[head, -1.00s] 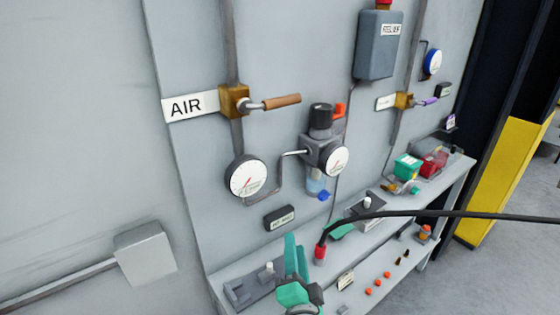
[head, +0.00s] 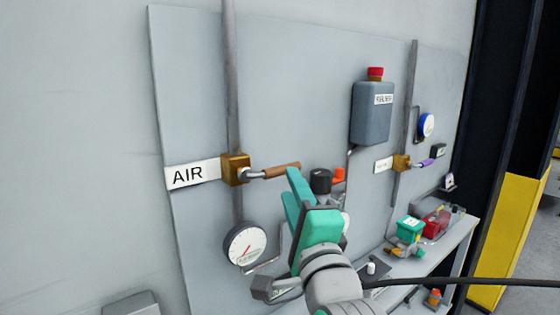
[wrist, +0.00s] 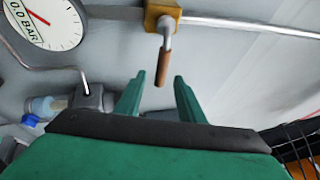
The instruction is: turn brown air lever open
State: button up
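The brown air lever (head: 282,170) sticks out to the right from the brass valve (head: 235,169) beside the AIR label (head: 192,174). In the wrist view the lever (wrist: 162,69) hangs from the valve (wrist: 163,13), with its tip near the gap between my fingers. My gripper (head: 292,189) has green fingers and is open, just below and in front of the lever's free end in the head view. It also shows open in the wrist view (wrist: 161,88). I cannot tell whether a finger touches the lever.
A pressure gauge (head: 245,246) sits below the valve and reads 0.0 BAR in the wrist view. A black-knobbed regulator (head: 320,181) is close behind my gripper. A second valve with a purple lever (head: 426,163) is to the right. A shelf with parts (head: 450,246) is lower right.

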jog(key=x, duration=1)
jog(key=shift+w+a+r, duration=0.1)
jog(key=shift+w+r, duration=0.2)
grip_shut()
